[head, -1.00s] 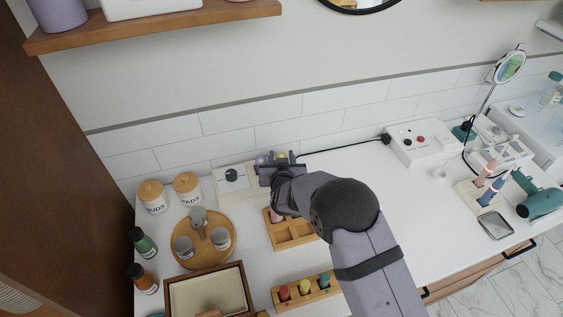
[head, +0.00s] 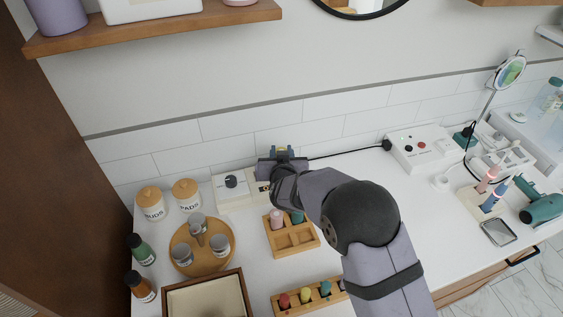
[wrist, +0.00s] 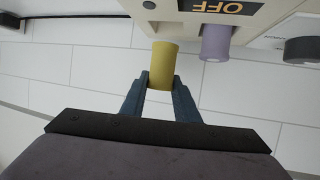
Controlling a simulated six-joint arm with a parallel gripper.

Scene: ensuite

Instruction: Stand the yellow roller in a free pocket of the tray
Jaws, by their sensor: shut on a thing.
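The yellow roller (wrist: 163,65) is between the two fingers of my gripper (wrist: 160,98) in the wrist view, which grip its near end. In the head view my gripper (head: 283,153) is raised near the back wall, above the heater box (head: 232,187), and largely hides the roller. The wrist view does not settle whether the roller's far end touches the box. The wooden tray (head: 293,252) lies in front. A pink roller (head: 276,219) stands in its back left pocket and a teal roller (head: 297,217) in its back right. Both front pockets look empty.
A lavender roller (wrist: 215,42) is at the box, beside the yellow one. A wooden rack (head: 305,297) of small bottles lies in front of the tray. A round wooden tray (head: 183,233) with cups stands left. My arm covers the counter right of the tray.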

